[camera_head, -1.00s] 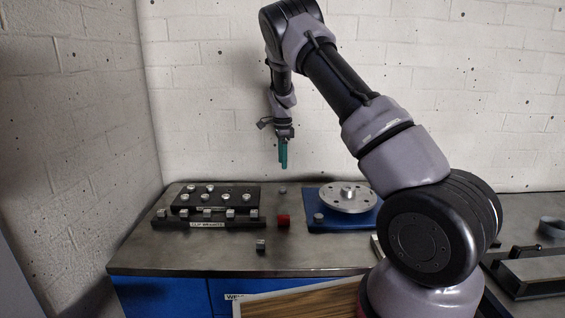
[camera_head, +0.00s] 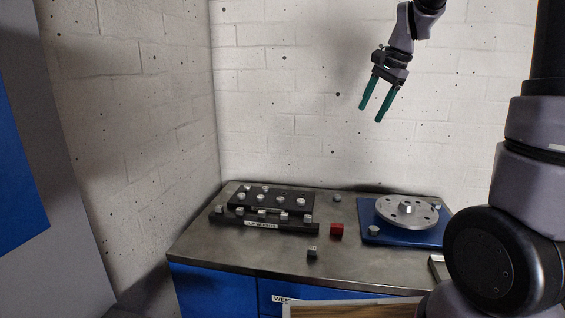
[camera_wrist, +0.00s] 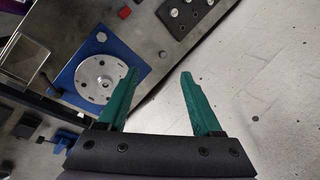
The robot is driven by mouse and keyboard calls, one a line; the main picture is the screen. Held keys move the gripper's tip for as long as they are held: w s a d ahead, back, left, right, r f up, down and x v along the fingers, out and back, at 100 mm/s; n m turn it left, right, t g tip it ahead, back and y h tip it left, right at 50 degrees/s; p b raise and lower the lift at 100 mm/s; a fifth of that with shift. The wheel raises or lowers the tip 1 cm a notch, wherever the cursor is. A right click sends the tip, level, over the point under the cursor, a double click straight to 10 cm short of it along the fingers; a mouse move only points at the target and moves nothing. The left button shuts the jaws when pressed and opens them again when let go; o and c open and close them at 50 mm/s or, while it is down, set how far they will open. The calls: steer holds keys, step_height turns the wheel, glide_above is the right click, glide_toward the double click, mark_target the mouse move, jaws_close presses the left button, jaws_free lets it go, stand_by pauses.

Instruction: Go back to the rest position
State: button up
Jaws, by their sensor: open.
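My gripper (camera_head: 378,98) is raised high above the bench, in front of the white brick wall. Its two green fingers are spread apart with nothing between them. In the wrist view my gripper (camera_wrist: 160,85) also shows open and empty. The silver rotor disc (camera_head: 405,211) lies on a blue base plate (camera_head: 380,237) at the right of the bench, below and apart from the gripper. In the wrist view the rotor (camera_wrist: 98,76) shows at the left, beyond the left finger.
A black rack (camera_head: 265,228) with several silver weights stands at the left of the metal bench (camera_head: 215,255). A red block (camera_head: 336,230) and a small grey weight (camera_head: 312,251) lie in the middle. Blue drawers (camera_head: 215,288) are below. The air around the gripper is clear.

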steer(key=s+r+n+t, duration=0.2)
steer(key=s+n, duration=0.1)
steer(key=s, duration=0.8)
steer(key=s+r+n+t, duration=0.1)
steer(key=s+n, duration=0.3)
steer(key=s, duration=0.7)
steer(key=shift+s+r+t+h, duration=0.15)
steer(key=shift+r+t+h, duration=0.2)
steer(key=shift+t+h, duration=0.05)
